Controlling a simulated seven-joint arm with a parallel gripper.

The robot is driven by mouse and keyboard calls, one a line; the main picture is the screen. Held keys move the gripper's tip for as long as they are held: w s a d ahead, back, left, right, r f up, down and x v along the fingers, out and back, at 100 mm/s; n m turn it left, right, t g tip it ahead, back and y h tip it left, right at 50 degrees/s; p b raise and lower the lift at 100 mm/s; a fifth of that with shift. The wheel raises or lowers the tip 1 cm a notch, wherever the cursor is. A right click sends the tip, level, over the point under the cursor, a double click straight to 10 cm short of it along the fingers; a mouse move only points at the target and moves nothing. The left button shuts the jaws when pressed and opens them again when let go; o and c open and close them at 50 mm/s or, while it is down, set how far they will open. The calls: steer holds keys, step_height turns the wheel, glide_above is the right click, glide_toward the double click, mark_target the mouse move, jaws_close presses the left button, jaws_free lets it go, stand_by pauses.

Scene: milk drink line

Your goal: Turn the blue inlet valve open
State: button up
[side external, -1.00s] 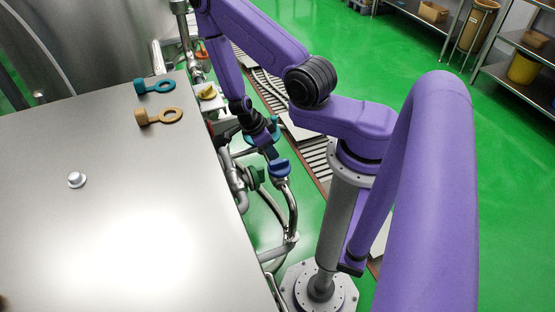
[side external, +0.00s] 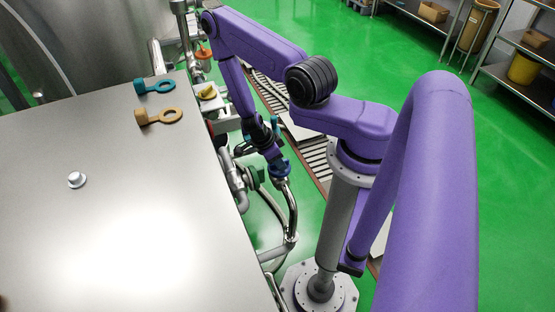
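The blue valve handle (side external: 280,169) sits on the steel pipework just right of the steel table, near the middle of the side external view. My gripper (side external: 273,157) points down at it and overlaps its upper part. The fingers are small and dark here. I cannot tell whether they touch the handle or how far apart they are. Part of the handle is hidden behind the gripper.
A green valve (side external: 256,175) sits close to the left on the pipes. A yellow valve (side external: 207,92) and an orange one (side external: 203,50) are farther back.

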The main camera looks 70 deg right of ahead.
jaws_close()
steer(key=shift+n, duration=0.3)
steer(key=shift+s+a+n+t+h, duration=0.1)
steer(key=shift+n+t+h, duration=0.3)
steer(key=shift+n, duration=0.9)
steer(key=shift+s+a+n+t+h, duration=0.1)
steer(key=shift+n+t, duration=0.5)
steer(key=shift+n, duration=0.7)
steer(key=shift+w, duration=0.1)
steer(key=shift+o, duration=0.3)
jaws_free()
steer(key=shift+d, duration=0.1)
